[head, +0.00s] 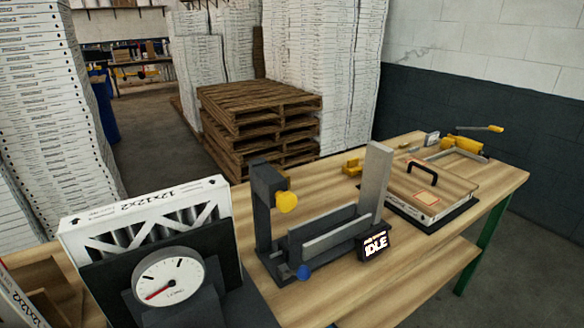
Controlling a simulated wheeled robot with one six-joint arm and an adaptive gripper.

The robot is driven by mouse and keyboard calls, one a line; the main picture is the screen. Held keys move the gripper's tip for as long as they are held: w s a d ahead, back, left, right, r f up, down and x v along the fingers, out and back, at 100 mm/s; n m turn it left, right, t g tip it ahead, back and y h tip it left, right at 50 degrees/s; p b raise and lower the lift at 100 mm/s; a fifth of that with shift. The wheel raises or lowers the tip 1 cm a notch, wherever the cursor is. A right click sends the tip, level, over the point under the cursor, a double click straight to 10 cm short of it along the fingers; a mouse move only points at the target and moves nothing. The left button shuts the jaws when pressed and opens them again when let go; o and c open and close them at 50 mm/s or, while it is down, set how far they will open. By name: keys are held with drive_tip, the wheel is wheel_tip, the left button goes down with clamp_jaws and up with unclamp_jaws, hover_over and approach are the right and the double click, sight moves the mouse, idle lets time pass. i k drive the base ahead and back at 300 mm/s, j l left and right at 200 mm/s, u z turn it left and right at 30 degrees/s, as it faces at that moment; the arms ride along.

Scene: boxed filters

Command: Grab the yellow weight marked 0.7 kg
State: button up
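A small yellow block (352,166) sits on the wooden table, behind the grey fixture and left of the wooden board with a black handle. It may be the yellow weight, but I cannot read any marking on it. A round yellow knob (287,202) is on the dark upright post of the fixture. A yellow lever device (463,144) is at the table's far right. No 0.7 kg label is legible. My gripper is not in view.
A grey fixture (330,231) with a display reading IDLE (375,244) stands mid-table. A dial gauge (168,279) and a boxed filter (150,208) are at front left. The handled board (436,192) is at right. Pallets (260,105) and box stacks stand behind.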

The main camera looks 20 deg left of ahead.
sight(352, 169)
drive_tip(key=i+l+u, duration=0.15)
drive_tip(key=u, duration=0.35)
drive_tip(key=i+l+u, duration=0.1)
drive_tip(key=u, duration=0.4)
drive_tip(key=i+l+u, duration=0.1)
drive_tip(key=l+u, duration=0.25)
drive_tip(key=u, duration=0.15)
drive_tip(key=l+u, duration=0.25)
drive_tip(key=u, duration=0.25)
drive_tip(key=l+u, duration=0.15)
drive_tip(key=l, duration=0.3)
drive_tip(key=l+u, duration=0.15)
drive_tip(key=l, duration=0.3)
drive_tip(key=k+l+u, duration=0.15)
drive_tip(key=l, duration=0.3)
drive_tip(key=k+l+u, duration=0.15)
drive_tip(key=l, duration=0.25)
drive_tip(key=l+u, duration=0.15)
drive_tip(key=l, duration=0.3)
drive_tip(key=k+l+u, duration=0.15)
drive_tip(key=l, duration=0.25)
